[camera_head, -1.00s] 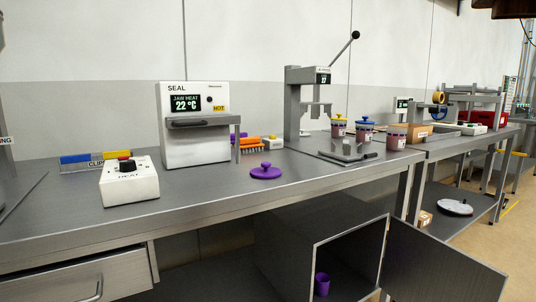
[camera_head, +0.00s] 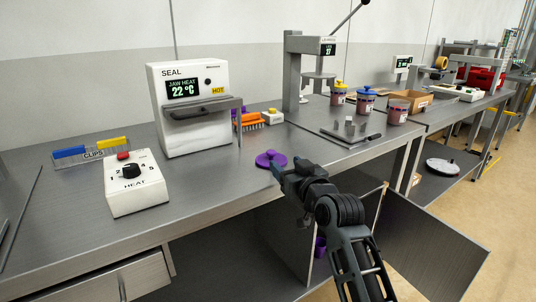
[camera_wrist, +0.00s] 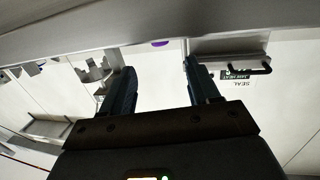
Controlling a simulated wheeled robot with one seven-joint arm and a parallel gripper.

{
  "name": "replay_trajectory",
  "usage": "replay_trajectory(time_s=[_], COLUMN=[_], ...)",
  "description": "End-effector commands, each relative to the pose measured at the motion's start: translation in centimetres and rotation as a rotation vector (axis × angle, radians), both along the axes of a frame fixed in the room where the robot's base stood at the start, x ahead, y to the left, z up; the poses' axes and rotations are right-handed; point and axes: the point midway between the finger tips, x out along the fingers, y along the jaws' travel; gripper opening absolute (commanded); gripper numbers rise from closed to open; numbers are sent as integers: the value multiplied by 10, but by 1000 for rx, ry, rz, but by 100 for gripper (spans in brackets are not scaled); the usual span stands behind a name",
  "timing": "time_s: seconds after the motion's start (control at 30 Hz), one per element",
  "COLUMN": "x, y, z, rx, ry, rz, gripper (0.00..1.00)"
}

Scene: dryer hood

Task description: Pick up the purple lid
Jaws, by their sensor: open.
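The purple lid (camera_head: 270,159) lies flat on the grey bench near its front edge, with its small knob upward. My gripper (camera_head: 290,165) is just to the right of the lid in the head view, and its fingers partly overlap the lid's right side in the picture. In the wrist view my gripper (camera_wrist: 159,85) has its two fingers apart with nothing between them. Only a small purple sliver of the lid (camera_wrist: 160,43) shows there, beyond the fingertips at the bench edge. I cannot tell whether a finger touches the lid.
The sealer (camera_head: 190,110) stands behind the lid, with an orange brush (camera_head: 248,122) beside it. A heat control box (camera_head: 134,183) is at the left. A press (camera_head: 300,70) and several tubs are at the right. An open cabinet door (camera_head: 430,230) hangs below the bench.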

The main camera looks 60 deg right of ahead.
Motion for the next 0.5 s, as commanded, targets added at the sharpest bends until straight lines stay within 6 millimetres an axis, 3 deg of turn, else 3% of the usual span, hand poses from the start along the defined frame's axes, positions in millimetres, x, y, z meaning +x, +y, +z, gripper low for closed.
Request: replay_trajectory(time_s=[0.5], x=[36], y=[-34], z=[-4], rx=[-1], ry=[0], rz=[-1], gripper=[61])
